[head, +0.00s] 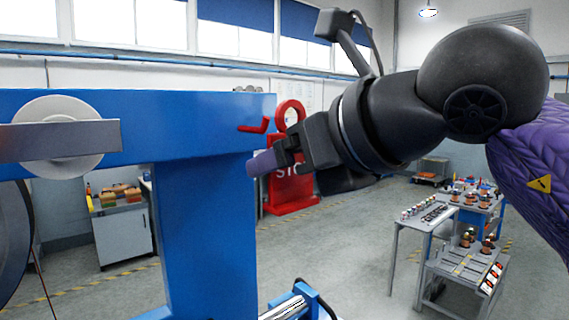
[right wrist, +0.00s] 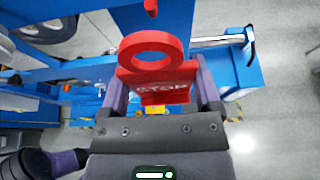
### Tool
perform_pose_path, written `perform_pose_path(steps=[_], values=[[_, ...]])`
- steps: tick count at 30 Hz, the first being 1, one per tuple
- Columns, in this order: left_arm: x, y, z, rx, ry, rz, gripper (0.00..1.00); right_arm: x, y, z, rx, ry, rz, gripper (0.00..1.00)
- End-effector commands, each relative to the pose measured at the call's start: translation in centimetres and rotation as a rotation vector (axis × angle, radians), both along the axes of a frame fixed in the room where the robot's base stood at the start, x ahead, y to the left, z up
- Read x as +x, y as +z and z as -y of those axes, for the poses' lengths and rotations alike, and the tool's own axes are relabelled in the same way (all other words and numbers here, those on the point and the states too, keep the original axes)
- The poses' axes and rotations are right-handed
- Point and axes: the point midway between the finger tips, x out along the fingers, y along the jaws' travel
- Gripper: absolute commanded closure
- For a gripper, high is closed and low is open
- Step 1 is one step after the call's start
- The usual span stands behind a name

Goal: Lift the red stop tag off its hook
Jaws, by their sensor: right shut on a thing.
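The red stop tag (head: 292,196) is a flat plate with white lettering and a ring on top. In the right wrist view the tag (right wrist: 156,82) sits between the purple fingers of my right gripper (right wrist: 162,92), which is shut on it. My right gripper (head: 264,163) partly covers the tag in the head view. The red hook (head: 255,127) sticks out from the blue beam, left of the tag's ring. The hook (right wrist: 151,7) shows at the top of the wrist view, with a gap between it and the ring. My left gripper is out of view.
The blue machine frame (head: 205,215) with a white pulley (head: 60,120) fills the left. A grey table (head: 412,222) and a cart (head: 455,270) with small parts stand at the right. A cabinet (head: 122,238) stands behind. The floor between is open.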

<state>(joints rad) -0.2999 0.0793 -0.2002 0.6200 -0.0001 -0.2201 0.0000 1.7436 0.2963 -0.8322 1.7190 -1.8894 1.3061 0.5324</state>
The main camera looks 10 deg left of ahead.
Motion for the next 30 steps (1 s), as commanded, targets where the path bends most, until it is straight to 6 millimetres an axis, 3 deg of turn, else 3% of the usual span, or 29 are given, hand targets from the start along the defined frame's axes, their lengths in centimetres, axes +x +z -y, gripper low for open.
perform_pose_path(steps=[30], values=[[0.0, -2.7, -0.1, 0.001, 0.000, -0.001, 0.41, -2.6, -0.1, 3.4, -0.001, 0.000, 0.001, 0.86]])
